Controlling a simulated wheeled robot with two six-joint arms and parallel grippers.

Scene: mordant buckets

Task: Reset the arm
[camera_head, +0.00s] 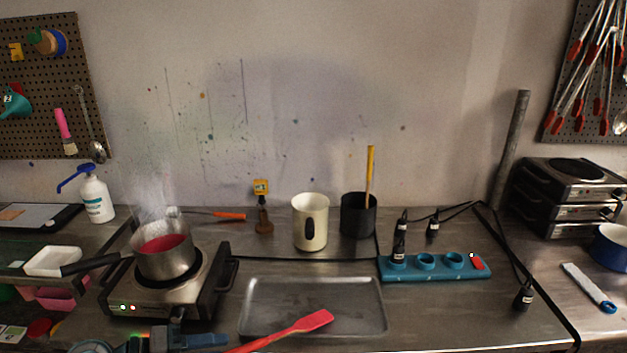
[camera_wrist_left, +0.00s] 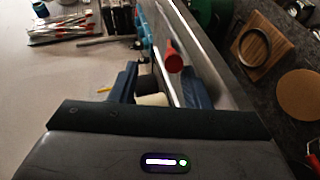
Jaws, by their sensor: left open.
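My left gripper (camera_head: 205,341) shows at the bottom edge of the head view, low in front of the hot plate and left of the metal tray. In the left wrist view its two blue fingers (camera_wrist_left: 158,85) stand apart, so it is open. A red, round-ended thing and a cream-coloured thing show between or beyond the fingers; I cannot tell their distance. A red spatula (camera_head: 307,323) lies across the tray's front edge, its handle running down toward my gripper. My right gripper is in neither view.
A steaming pot (camera_head: 165,262) of red liquid stands on the hot plate (camera_head: 150,298), its handle pointing left. Behind the metal tray (camera_head: 313,278) stand a cream mug (camera_head: 310,232) and a black pot (camera_head: 358,222). Bare counter lies front right.

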